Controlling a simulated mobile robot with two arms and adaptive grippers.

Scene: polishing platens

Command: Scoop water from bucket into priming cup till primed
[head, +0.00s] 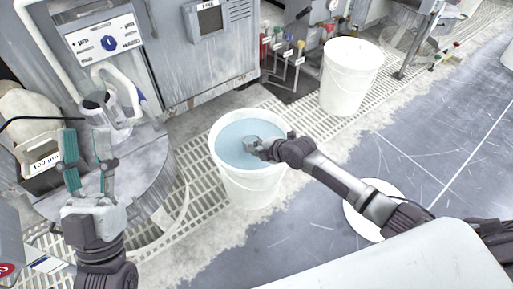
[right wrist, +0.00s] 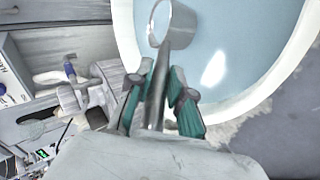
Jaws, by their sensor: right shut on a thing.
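A white bucket (head: 250,190) of pale blue water (head: 238,128) stands on the floor grating, mid-view. My right gripper (head: 268,150) reaches over its right rim and is shut on the handle of a grey metal scoop (head: 251,142). In the right wrist view, the scoop's cup (right wrist: 176,24) lies inside the bucket's rim (right wrist: 288,70), at or just above the water; I cannot tell how deep. A grey cup-like fitting (head: 97,101), perhaps the priming cup, sits beside white pipes at left. My left gripper (head: 87,140) is open and empty in front of it.
A second white bucket (head: 350,85) stands at the back right near coloured valves (head: 288,48). A grey machine cabinet (head: 205,65) fills the back left. A round platen (head: 140,165) lies under the left arm. The grey floor (head: 440,150) at right is open.

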